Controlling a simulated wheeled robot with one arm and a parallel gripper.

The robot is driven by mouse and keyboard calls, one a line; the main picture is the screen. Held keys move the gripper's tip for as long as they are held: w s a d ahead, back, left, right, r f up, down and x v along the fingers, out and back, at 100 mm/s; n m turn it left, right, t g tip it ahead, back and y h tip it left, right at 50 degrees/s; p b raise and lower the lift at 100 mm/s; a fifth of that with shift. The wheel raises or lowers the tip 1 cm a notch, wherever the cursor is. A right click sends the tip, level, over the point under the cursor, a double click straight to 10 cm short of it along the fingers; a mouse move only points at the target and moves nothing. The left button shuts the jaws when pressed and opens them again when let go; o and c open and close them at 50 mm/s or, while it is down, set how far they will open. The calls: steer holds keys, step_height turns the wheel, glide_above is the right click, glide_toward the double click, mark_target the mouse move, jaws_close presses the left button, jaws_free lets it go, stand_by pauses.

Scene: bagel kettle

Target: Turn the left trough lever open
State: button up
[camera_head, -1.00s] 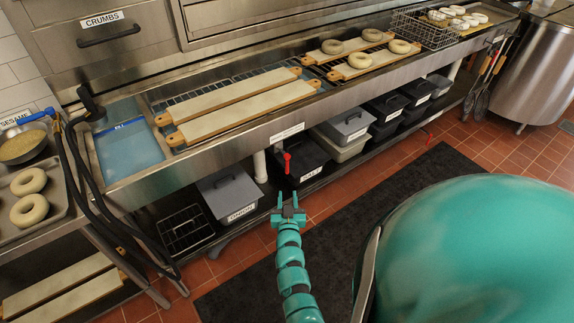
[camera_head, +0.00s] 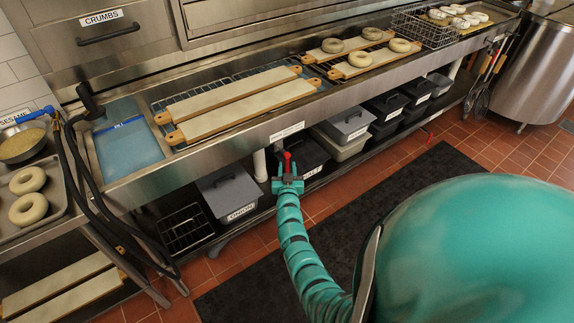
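The left trough lever is a small red handle (camera_head: 287,158) under the trough front, just right of a white drain pipe (camera_head: 260,165). My teal gripper (camera_head: 287,178) is directly below the red handle in the picture, at the end of my raised arm. Its fingertips overlap the lower part of the lever, and I cannot tell whether they touch it. The gap between the fingers is too small to judge. A second red lever (camera_head: 428,137) shows farther right under the trough.
The steel trough (camera_head: 235,143) runs across above, with boards and bagels on it. Grey and black bins (camera_head: 228,190) stand on the shelf below, close to my gripper. Black hoses (camera_head: 85,190) hang at the left. A dark mat (camera_head: 380,195) covers the clear floor.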

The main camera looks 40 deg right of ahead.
steer(key=shift+x, duration=1.25)
steer(key=shift+c, duration=0.2)
jaws_close()
